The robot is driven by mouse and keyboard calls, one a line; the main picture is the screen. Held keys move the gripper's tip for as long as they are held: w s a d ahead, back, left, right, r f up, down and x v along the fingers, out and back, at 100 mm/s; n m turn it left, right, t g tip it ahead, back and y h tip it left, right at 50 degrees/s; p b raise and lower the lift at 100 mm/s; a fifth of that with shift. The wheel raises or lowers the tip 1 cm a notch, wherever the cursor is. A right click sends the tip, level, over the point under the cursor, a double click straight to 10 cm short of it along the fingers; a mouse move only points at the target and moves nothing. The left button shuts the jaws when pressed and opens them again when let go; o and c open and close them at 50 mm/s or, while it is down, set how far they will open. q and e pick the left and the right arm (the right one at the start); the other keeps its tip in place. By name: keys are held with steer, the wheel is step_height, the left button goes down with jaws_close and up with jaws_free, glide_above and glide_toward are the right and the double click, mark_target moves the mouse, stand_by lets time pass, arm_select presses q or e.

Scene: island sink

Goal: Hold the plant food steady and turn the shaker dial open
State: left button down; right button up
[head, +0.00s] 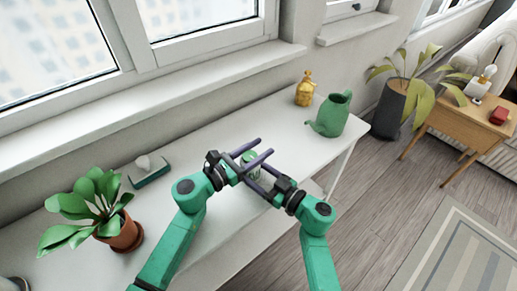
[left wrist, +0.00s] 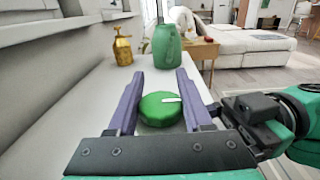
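The plant food shaker (head: 251,158) is a small green container with a lettered label, standing on the white table, partly hidden by my grippers. Its round green dial (left wrist: 160,112), with a white pointer mark, shows in the left wrist view. My left gripper (head: 264,147) is open, its purple fingers above the shaker. In the left wrist view its fingers (left wrist: 161,74) lie on either side of the dial, close to it; contact is unclear. My right gripper (head: 254,174) is at the shaker's body from the lower right. Its fingertips are partly hidden, so its grip is unclear.
The white table (head: 205,143) also holds a potted plant (head: 122,235), a tissue box (head: 150,172), a gold bottle (head: 304,92) and a green pitcher (head: 331,115). The wall and windowsill (head: 160,86) run along the back. Clear tabletop lies between these objects.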

arm_select(q)
steer(key=shift+n+t+y, duration=0.4)
steer(key=shift+t, duration=0.1)
steer(key=shift+w+a+n+t+y, duration=0.2)
steer(key=shift+a+n+t+y, duration=0.5)
steer(key=shift+n+y, duration=1.55)
steer(key=shift+w+a+n+t+y, duration=0.25)
steer(key=shift+n+t+y, duration=1.1)
steer(key=shift+y, duration=1.6)
steer(key=shift+w+a+n+t+y, duration=0.15)
steer(key=shift+a+n+t+y, duration=0.5)
steer(key=shift+n+y, duration=1.6)
steer(key=shift+d+m+y, duration=0.15)
steer(key=shift+m+y, duration=0.1)
steer(key=shift+y, duration=0.3)
steer(key=shift+c, duration=1.5)
jaws_free()
steer(key=shift+s, duration=0.1)
steer(key=s+d, duration=0.1)
steer(key=s, duration=1)
steer(key=shift+s+d, duration=0.35)
steer(key=shift+s, duration=0.05)
